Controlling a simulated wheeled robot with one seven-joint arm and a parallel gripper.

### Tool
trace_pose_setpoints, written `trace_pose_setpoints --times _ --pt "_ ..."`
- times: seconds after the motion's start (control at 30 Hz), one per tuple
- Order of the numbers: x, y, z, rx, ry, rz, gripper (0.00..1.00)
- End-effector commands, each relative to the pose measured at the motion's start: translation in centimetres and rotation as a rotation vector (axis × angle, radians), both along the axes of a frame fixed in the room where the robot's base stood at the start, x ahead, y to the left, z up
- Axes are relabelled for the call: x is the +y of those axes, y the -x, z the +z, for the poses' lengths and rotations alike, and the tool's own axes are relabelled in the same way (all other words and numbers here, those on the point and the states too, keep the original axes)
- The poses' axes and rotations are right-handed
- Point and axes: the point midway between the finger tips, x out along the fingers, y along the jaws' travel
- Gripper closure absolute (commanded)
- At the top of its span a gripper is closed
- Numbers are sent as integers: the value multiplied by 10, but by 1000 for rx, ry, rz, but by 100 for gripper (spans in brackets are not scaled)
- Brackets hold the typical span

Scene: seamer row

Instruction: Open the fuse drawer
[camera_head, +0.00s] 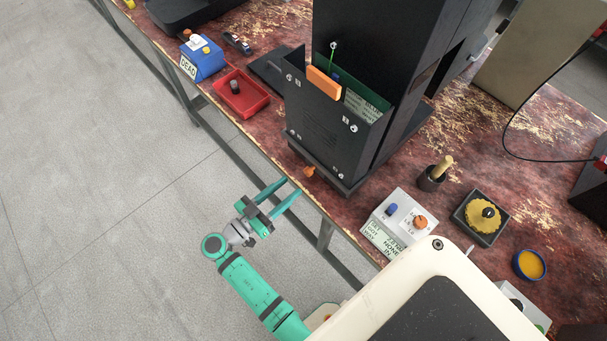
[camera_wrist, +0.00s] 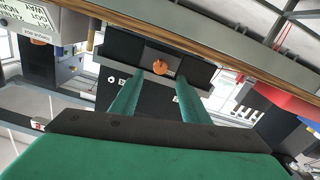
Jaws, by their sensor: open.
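A black machine (camera_head: 335,130) stands on the bench. A small orange knob (camera_head: 308,171) sticks out low at its base, on the side facing my gripper. In the wrist view the orange knob (camera_wrist: 160,67) sits on a grey plate in a dark front, which looks like a closed drawer face; no label on it is readable. My gripper (camera_head: 291,187) has two green fingers, apart and empty, just off the bench edge and short of the knob. In the wrist view the fingers of my gripper (camera_wrist: 158,82) point toward the knob, one on each side, with nothing between them.
An orange bar (camera_head: 323,83) sits at the machine's upper open pocket. A red tray (camera_head: 242,96) and a blue box (camera_head: 203,58) stand to the left. A white control box (camera_head: 398,222) and a black dish with yellow contents (camera_head: 481,217) stand right. The floor left is clear.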

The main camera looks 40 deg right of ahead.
Motion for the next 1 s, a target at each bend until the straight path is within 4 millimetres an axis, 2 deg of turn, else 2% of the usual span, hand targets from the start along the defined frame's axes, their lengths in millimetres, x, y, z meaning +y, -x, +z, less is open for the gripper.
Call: trace_pose_setpoints --times 0.2,0.4,0.6,0.83,0.87,1.0 --pt "-40 -2 0 1 -1 -2 58" --pt "-65 -5 0 1 -2 0 58" --pt "-74 -6 0 2 -2 2 58" --pt "-74 -6 0 2 -2 2 58" --pt "-74 -6 0 2 -2 2 61" --pt "-74 -6 0 2 -2 2 94"
